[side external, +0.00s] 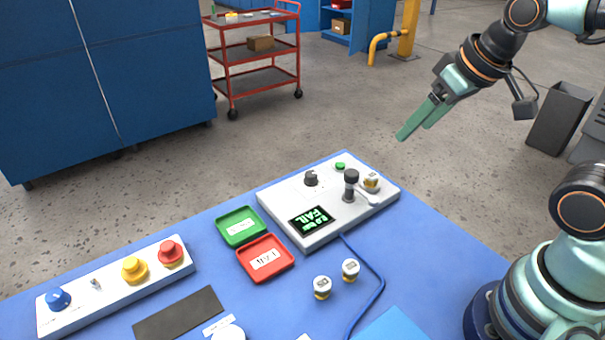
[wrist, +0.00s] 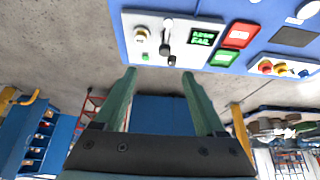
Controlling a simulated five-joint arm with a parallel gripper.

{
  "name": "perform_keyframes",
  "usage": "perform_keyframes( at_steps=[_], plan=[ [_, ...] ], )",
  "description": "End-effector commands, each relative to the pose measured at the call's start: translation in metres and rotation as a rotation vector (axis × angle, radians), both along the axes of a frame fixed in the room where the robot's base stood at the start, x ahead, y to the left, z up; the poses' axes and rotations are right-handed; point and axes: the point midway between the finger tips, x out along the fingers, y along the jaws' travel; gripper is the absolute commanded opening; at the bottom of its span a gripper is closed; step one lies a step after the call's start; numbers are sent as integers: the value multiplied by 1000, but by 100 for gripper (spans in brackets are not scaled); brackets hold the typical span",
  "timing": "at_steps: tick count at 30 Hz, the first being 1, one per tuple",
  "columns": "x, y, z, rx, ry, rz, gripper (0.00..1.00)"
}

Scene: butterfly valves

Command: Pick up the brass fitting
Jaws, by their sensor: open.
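Several small silver-and-brass fittings show in the side view. One fitting (side external: 371,181) sits at the right end of the grey test box (side external: 284,208), beside a black-knobbed lever (side external: 350,184). It also shows in the wrist view (wrist: 142,35). Two more, a left fitting (side external: 322,287) and a right fitting (side external: 350,269), stand on the blue bench top in front of the box. I cannot tell which one the task means. My gripper (side external: 415,131) is open and empty, raised above and behind the box; its fingers also show in the wrist view (wrist: 159,74).
The box display (side external: 311,220) reads FAIL. A green tray (side external: 241,227) and a red tray (side external: 266,259) lie left of it. A button panel (side external: 117,287) stands at the left. A blue cable (side external: 377,290) runs past the loose fittings. The bench right of the cable is mostly clear.

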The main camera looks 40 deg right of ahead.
Motion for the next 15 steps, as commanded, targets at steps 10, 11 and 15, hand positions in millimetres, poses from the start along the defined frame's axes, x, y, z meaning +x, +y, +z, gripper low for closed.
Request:
perform_keyframes(
  at_steps=[10, 11, 15],
  plan=[
    [13, -5, 0, 81, 59, -178, 73],
    [17, -6, -1, 104, 75, -232, 73],
    [39, -15, -6, 214, 156, -532, 73]
  ],
)
